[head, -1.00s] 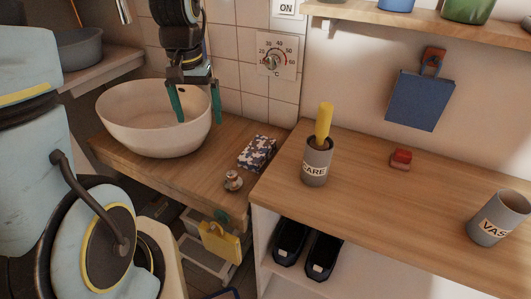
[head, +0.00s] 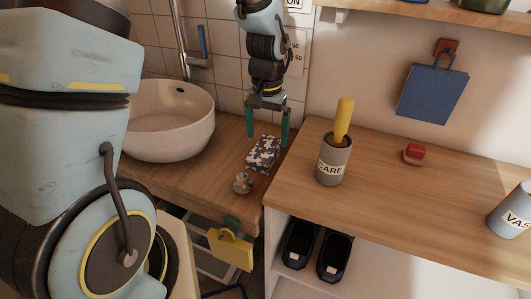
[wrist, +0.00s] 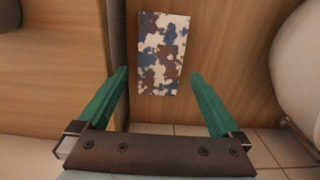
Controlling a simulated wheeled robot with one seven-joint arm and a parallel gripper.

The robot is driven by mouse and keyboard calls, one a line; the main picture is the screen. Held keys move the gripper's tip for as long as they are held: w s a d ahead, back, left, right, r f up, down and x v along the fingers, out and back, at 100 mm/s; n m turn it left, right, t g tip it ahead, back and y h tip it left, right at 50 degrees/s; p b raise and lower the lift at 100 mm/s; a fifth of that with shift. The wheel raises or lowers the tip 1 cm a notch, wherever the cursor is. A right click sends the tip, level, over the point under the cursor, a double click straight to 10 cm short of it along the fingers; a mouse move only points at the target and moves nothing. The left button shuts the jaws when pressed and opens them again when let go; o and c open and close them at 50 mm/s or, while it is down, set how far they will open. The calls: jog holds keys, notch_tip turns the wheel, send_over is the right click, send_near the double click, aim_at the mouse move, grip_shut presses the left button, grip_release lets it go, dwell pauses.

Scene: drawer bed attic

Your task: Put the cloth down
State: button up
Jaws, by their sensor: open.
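The cloth (head: 263,154) is a small folded rectangle with a blue, brown and white patchy pattern. It lies flat on the wooden washbasin counter, close to the side of the higher wooden worktop. My gripper (head: 267,141) is above its far end, pointing down, with its two green fingers apart. In the wrist view the cloth (wrist: 162,55) lies beyond the open fingertips (wrist: 157,76), between their lines, with nothing held.
A white basin (head: 168,122) stands left on the counter (head: 195,184). A small round metallic item (head: 242,183) sits in front of the cloth. A grey cup (head: 333,165) marked CARE, holding a yellow-handled item, and a red block (head: 414,153) stand on the worktop (head: 390,198).

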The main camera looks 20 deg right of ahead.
aim_at(268, 145)
jog(key=f, duration=0.4)
jog(key=shift+w+d+f+p, duration=0.15)
jog(key=shift+d+f+p, duration=0.05)
jog(key=shift+f+p, duration=0.2)
jog(key=shift+c, duration=0.2)
jog(key=shift+r, duration=0.1)
jog(key=c, duration=1.2)
